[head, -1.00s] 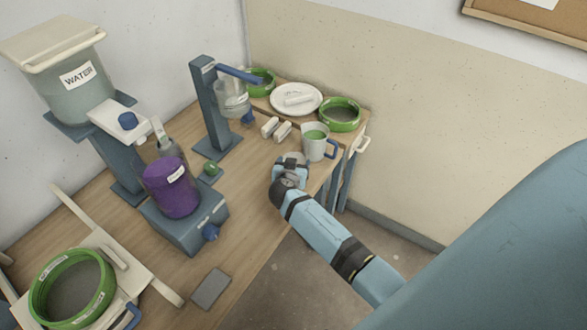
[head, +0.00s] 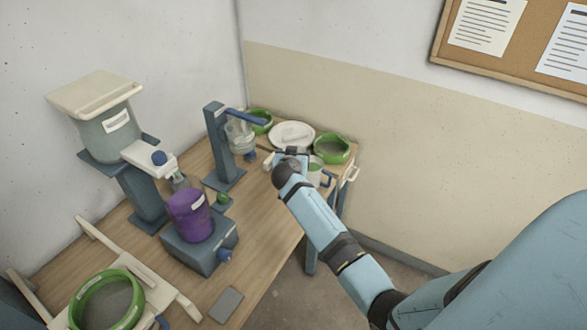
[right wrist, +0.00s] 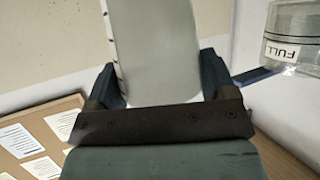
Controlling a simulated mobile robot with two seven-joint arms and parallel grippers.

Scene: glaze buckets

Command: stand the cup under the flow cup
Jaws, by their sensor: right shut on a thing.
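The cup (head: 314,174) is a light grey mug with a blue handle, near the right edge of the bench. It is partly hidden behind my right gripper (head: 293,156) in the head view. In the right wrist view the cup's pale wall (right wrist: 155,50), with dark tick marks, fills the gap between the fingers; the gripper is shut on it. The flow cup (head: 240,136) is a clear vessel held on a dark blue stand (head: 218,150), left of my gripper. A clear vessel marked FULL (right wrist: 300,35) shows at the right wrist view's upper right. My left gripper is out of view.
A purple container (head: 190,214) on a blue-grey base and a water tank (head: 110,135) stand left. Bare wood lies in front of the stand.

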